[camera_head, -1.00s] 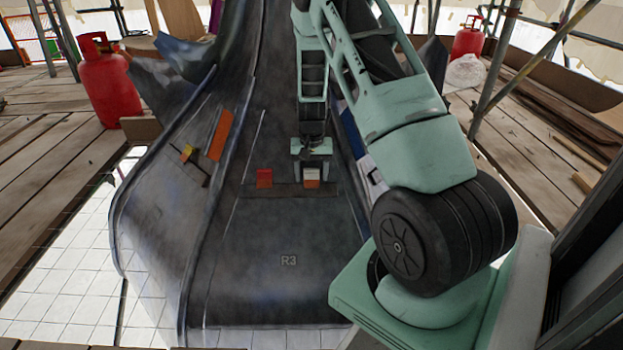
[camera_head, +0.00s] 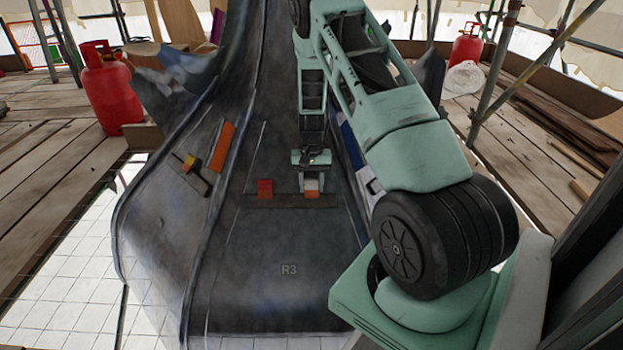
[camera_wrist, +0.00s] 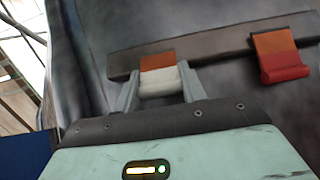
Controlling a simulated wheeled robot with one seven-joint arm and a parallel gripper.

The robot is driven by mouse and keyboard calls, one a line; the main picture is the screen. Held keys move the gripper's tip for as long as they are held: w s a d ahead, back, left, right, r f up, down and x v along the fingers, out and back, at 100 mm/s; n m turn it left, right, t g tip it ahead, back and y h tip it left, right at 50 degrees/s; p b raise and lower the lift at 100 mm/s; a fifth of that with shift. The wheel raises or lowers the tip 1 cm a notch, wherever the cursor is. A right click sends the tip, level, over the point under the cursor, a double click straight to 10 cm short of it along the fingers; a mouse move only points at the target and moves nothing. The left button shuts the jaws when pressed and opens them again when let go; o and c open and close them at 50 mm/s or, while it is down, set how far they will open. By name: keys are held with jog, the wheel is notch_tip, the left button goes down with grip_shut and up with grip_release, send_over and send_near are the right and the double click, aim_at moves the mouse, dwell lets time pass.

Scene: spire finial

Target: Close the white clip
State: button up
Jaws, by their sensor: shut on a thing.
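The white clip (camera_wrist: 160,82) is a small pale block with an orange part beside it, on a dark bar (camera_wrist: 215,47). In the head view the white clip (camera_head: 311,184) sits at the right end of the bar, its orange part on the near side. My gripper (camera_wrist: 160,76) is shut on the white clip, one finger on each side of it. In the head view my gripper (camera_head: 311,172) is just above and behind the clip; its fingers are hardly visible there.
A red and orange clip (camera_wrist: 283,58) sits on the same bar, left of the white one in the head view (camera_head: 265,188). Another bar with a yellow piece (camera_head: 189,163) and an orange block (camera_head: 221,146) lie left of a raised seam. The dark surface marked R3 is clear in front.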

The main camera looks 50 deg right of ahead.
dwell(0.3)
jog(key=o, duration=1)
jog(key=shift+r, duration=0.1)
jog(key=r+p, duration=0.2)
jog(key=r, duration=0.3)
jog(key=w+d+r+p, duration=0.1)
jog(key=r+p, duration=0.1)
jog(key=r, duration=0.4)
jog(key=d+r+p, duration=0.1)
jog(key=r+p, duration=0.2)
jog(key=r, duration=0.3)
jog(key=shift+w, duration=0.35)
